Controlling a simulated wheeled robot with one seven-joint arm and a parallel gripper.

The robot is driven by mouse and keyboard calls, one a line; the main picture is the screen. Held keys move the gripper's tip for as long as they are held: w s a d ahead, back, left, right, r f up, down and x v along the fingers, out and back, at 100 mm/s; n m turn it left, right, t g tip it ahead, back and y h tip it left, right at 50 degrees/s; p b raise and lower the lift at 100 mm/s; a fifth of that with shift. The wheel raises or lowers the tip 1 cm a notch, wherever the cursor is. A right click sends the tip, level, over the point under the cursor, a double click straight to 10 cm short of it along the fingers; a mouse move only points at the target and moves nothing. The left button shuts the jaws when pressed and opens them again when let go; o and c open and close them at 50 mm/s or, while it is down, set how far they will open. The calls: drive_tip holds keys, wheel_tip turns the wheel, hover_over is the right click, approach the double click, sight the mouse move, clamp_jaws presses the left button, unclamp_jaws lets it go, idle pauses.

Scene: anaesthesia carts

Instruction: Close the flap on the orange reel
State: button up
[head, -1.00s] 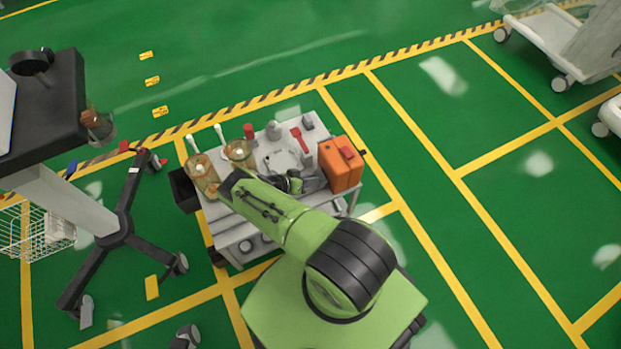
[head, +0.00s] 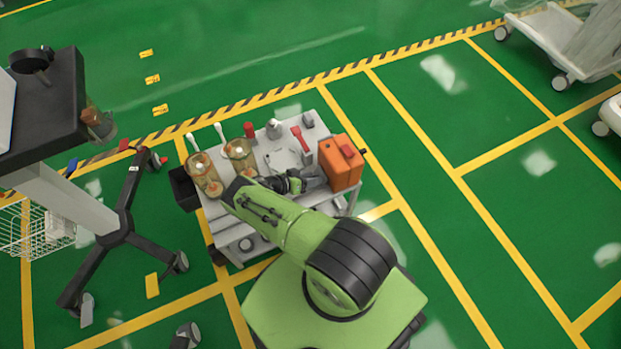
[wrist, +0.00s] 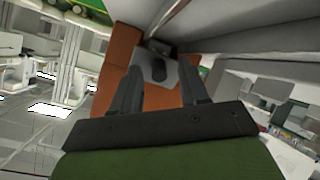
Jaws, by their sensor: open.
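The orange reel (head: 341,163) is a boxy orange body with a small red part on top, standing at the right end of the cart. In the wrist view its orange surface (wrist: 122,60) fills the area beyond my fingers. A grey plate with a dark knob (wrist: 158,70), possibly the flap, shows between and beyond the fingertips. My gripper (wrist: 163,75) is open, with its two dark fingers apart and nothing seen between them. In the head view my gripper (head: 312,181) is just left of the reel. I cannot tell whether it touches.
The grey cart top (head: 272,160) also bears glass jars (head: 239,153), a red-handled tool (head: 300,138) and small bottles. A black stand (head: 122,230) is at left. Green floor is open to the right.

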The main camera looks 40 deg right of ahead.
drive_tip(key=p+v, duration=0.1)
drive_tip(key=v, duration=1.4)
drive_tip(key=shift+a+r, duration=0.15)
drive_tip(key=shift+a, duration=0.25)
